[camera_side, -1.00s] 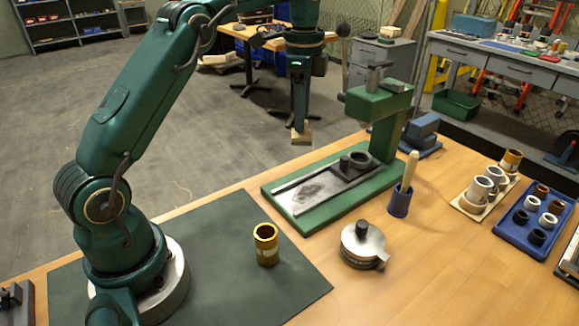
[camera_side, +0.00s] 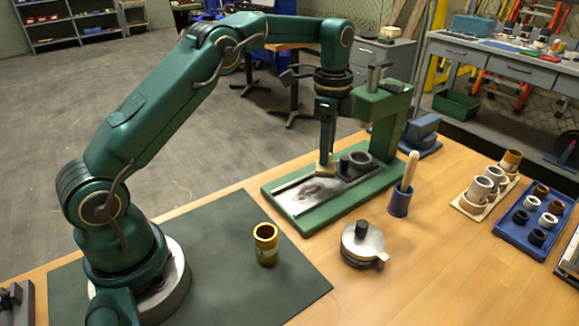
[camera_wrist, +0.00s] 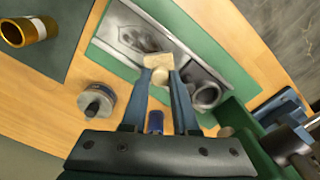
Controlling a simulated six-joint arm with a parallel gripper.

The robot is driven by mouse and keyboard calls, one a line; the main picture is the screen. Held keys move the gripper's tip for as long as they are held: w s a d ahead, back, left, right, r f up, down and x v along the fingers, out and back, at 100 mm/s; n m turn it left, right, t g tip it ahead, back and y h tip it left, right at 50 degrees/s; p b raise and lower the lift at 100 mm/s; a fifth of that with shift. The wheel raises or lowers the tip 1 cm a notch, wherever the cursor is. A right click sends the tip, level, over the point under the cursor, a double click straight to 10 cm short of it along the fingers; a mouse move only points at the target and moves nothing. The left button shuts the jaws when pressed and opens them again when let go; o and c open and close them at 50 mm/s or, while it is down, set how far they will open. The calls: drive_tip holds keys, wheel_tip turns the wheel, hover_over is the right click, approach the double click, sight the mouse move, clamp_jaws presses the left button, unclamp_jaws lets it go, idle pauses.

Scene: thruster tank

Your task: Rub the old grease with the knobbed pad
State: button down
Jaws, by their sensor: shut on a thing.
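My gripper (camera_side: 325,158) is shut on the tan knobbed pad (camera_side: 323,171). In the wrist view the pad (camera_wrist: 158,61) sits between the two blue fingertips (camera_wrist: 159,72), its round knob toward me. The old grease is a dark smear (camera_side: 314,192) on the metal plate of the green fixture. In the wrist view the smear (camera_wrist: 133,40) lies just beyond and left of the pad. The pad is over the plate, on the clamp side of the smear; I cannot tell whether it touches the plate.
The green fixture (camera_side: 322,222) has an upright post (camera_side: 384,133) and a dark ring (camera_side: 358,159) close to my gripper. A blue cup (camera_side: 399,205) with a wooden-handled tool, a round metal pot (camera_side: 362,246) and a brass sleeve (camera_side: 266,246) stand nearer the camera.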

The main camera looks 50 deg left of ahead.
sight(316, 169)
drive_tip(key=shift+f, duration=0.8)
wheel_tip(316, 169, down, 2)
drive_tip(key=shift+s+f, duration=0.1)
drive_tip(key=shift+f, duration=0.05)
drive_tip(key=shift+s, duration=3.95)
drive_tip(key=shift+w, duration=4.05)
wheel_tip(316, 169, up, 2)
drive_tip(key=shift+r, duration=3.2)
drive_tip(key=shift+f, duration=0.2)
